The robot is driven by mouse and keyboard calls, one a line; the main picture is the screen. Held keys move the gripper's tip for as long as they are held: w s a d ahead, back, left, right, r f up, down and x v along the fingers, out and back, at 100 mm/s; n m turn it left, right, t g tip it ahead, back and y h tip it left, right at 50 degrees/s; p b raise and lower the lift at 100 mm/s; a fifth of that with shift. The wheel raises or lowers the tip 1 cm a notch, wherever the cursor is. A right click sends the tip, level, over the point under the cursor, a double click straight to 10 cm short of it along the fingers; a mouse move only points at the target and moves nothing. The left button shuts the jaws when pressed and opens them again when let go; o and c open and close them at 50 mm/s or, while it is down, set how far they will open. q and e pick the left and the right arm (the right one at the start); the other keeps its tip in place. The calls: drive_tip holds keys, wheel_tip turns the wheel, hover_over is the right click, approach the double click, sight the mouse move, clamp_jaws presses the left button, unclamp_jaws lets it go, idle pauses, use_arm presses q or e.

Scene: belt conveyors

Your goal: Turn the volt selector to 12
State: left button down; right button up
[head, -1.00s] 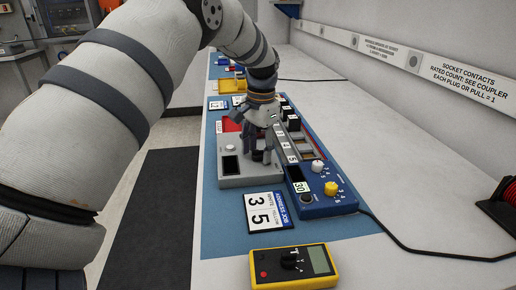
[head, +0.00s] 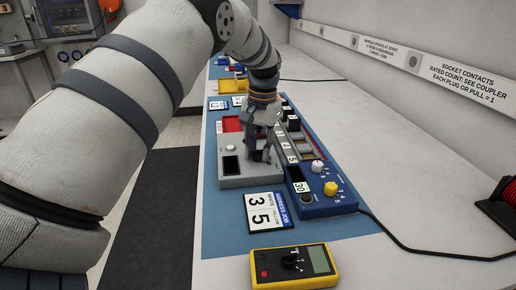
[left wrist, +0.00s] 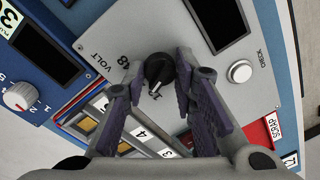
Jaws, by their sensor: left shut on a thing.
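The volt selector (left wrist: 157,67) is a black knob with a white pointer line on a grey box (left wrist: 118,45) marked VOLT. A printed 48 shows beside the knob. The pointer line faces the lower part of the left wrist view, and the other numbers are hard to read. My left gripper (head: 262,157) is over the same grey box in the head view, pointing down. Its two fingers are on either side of the knob and shut on it. In the head view the gripper hides the knob. My right gripper is not in view.
A blue box (head: 318,205) with a yellow knob (head: 331,188) stands beside the grey box. A white card (head: 265,211) and a yellow meter (head: 294,267) lie nearer. A red tray (head: 231,124) is behind. A black cable crosses the bench at right.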

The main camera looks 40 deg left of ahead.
use_arm(q)
drive_tip(key=n, duration=0.4)
drive_tip(key=shift+n, duration=0.4)
idle(0.4)
drive_tip(key=c, duration=1.3)
unclamp_jaws()
drive_tip(key=shift+r, duration=0.1)
wheel_tip(320, 180, up, 12)
drive_tip(key=shift+w+d, duration=0.25)
drive_tip(key=shift+w, duration=0.05)
